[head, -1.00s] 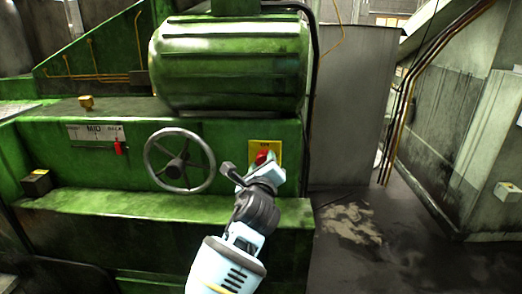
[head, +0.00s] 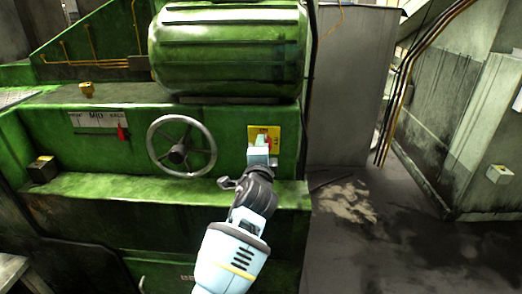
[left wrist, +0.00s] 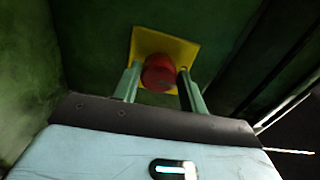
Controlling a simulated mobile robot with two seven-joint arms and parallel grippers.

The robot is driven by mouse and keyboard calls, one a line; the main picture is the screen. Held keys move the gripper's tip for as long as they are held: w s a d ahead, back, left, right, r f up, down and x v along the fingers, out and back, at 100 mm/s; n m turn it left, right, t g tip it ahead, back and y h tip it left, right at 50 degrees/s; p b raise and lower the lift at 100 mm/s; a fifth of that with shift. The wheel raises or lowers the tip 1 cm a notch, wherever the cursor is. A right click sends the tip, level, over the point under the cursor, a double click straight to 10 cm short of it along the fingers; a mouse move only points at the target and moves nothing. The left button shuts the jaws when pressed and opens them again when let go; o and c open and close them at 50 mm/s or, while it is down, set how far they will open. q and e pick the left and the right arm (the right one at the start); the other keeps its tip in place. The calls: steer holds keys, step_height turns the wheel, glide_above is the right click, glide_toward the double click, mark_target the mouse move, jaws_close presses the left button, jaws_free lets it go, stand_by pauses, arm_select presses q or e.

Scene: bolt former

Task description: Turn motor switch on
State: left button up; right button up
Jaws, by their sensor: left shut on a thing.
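The motor switch is a red knob (left wrist: 159,73) on a square yellow plate (left wrist: 186,48), fixed to the green machine front. In the head view the yellow plate (head: 255,132) is right of the handwheel, and only a bit of the red knob (head: 268,140) shows past my gripper. My left gripper (head: 261,149) is at the plate, shut on the red knob. In the left wrist view its two fingers (left wrist: 160,70) stand on either side of the knob, and the plate looks tilted. My right gripper is in neither view.
A spoked handwheel (head: 181,146) is just left of the switch. A large green motor housing (head: 228,50) sits above it. A small red lever (head: 122,133) under a white scale plate (head: 96,121) is farther left. Open floor (head: 400,235) lies to the right.

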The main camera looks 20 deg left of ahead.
arm_select(q)
steer(key=shift+n, duration=1.2)
steer(key=o, duration=1)
steer(key=shift+s+f, duration=0.1)
steer(key=shift+s, duration=0.05)
steer(key=v, duration=0.7)
steer(key=shift+s+d, duration=0.15)
steer(key=shift+s, duration=0.15)
